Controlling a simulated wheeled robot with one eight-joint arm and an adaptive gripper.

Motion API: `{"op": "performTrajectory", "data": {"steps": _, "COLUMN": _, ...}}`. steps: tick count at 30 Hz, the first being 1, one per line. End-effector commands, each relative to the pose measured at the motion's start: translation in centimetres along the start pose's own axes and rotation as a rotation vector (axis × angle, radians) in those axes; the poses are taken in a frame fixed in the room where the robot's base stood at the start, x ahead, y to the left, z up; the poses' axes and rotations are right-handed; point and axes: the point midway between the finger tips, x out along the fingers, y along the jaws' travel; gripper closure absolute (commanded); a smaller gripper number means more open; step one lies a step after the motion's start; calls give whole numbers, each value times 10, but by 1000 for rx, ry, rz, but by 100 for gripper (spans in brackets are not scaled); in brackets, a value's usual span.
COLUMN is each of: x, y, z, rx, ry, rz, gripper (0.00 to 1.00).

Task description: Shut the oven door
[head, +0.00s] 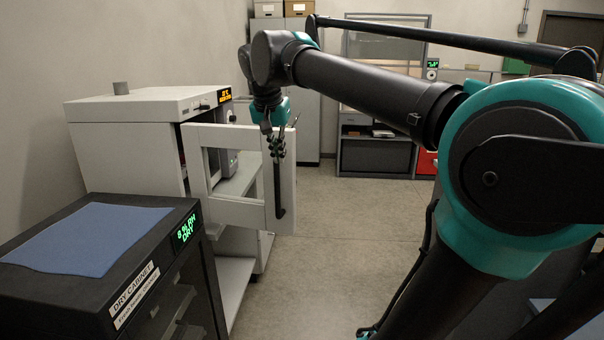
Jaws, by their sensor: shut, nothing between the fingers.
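The oven (140,105) is a pale box at the left with an orange display. Its pale door (228,200), a frame around a window opening, stands open and juts out to the right. A dark upright handle (279,195) is near the door's free edge, on the face toward the camera. My gripper (277,150) is shut and empty, pointing down at the upper part of the door's free edge, just above the handle. I cannot tell whether it touches the door or handle.
A black dry cabinet (70,290) with a blue mat (85,238) on top stands at the front left, close to the door. The floor (345,240) right of the door is clear. Tall cabinets (300,100) and a bench (375,155) stand at the back.

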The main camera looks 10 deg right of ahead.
Motion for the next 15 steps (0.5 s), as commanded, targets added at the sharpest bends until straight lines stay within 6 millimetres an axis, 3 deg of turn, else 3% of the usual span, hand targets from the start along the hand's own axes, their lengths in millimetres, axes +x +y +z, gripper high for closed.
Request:
{"op": "performTrajectory", "data": {"steps": 5, "x": -9, "y": -2, "z": -3, "rx": 15, "ry": 5, "rz": 5, "gripper": 100}}
{"op": "performTrajectory", "data": {"steps": 15, "x": 46, "y": -1, "z": -3, "rx": 15, "ry": 3, "rz": 5, "gripper": 100}}
